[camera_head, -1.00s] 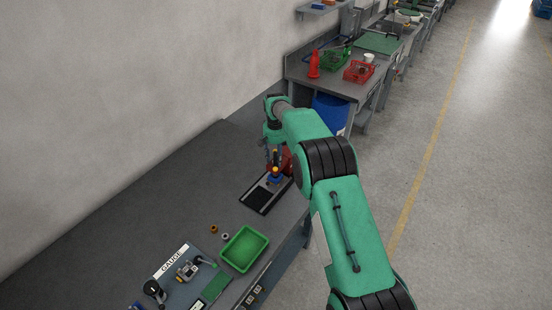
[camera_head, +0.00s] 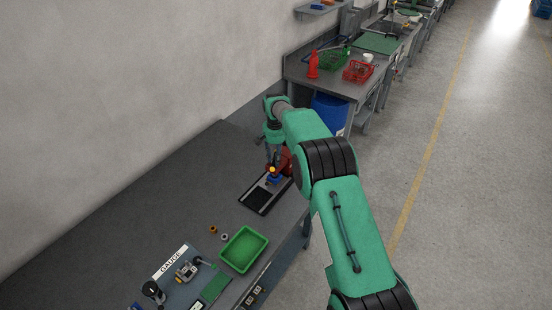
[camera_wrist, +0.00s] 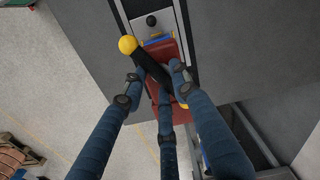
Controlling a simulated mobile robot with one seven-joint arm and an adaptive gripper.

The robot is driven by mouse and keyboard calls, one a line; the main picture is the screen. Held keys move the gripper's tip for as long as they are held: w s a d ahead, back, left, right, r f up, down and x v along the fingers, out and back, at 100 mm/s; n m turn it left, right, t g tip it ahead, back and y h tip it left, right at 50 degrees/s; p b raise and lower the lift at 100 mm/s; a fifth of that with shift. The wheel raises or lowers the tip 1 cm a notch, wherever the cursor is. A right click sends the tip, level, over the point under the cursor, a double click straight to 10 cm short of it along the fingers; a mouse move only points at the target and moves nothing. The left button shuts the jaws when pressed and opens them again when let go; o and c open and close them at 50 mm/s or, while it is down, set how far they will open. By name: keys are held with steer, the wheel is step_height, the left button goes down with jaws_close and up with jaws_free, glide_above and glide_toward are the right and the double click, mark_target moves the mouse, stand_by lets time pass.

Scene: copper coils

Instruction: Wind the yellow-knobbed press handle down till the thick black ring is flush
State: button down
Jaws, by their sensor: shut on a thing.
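The red press (camera_head: 287,162) stands on a dark base plate (camera_head: 257,201) on the bench. Its yellow knob (camera_head: 272,169) shows low in front of the press in the head view. In the wrist view the yellow knob (camera_wrist: 128,44) tops a thick black handle (camera_wrist: 150,66) that slants to the upper left. My gripper (camera_wrist: 158,76) has its blue fingers closed around this handle, below the knob. In the head view my gripper (camera_head: 272,152) is small and partly hidden by my arm. I cannot make out the thick black ring or whether it is flush.
A green tray (camera_head: 243,250), two small rings (camera_head: 218,233) and a gauge board (camera_head: 183,278) lie nearer on the bench. A black round piece (camera_wrist: 151,20) sits on a pale strip beyond the knob. The bench left of the press is bare.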

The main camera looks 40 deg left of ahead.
steer(key=c, duration=1.8)
jaws_free()
steer(key=shift+s+a+r, duration=0.3)
steer(key=shift+s+a, duration=0.05)
steer(key=shift+a, duration=0.25)
steer(key=shift+o, duration=0.2)
steer(key=shift+r+p, duration=0.4)
steer(key=shift+r, duration=1.05)
steer(key=shift+w+d+r, duration=0.15)
steer(key=shift+r, duration=0.2)
steer(key=shift+d+r+p, duration=0.15)
steer(key=shift+r+p, duration=0.55)
steer(key=shift+r, duration=0.75)
steer(key=shift+r, duration=0.1)
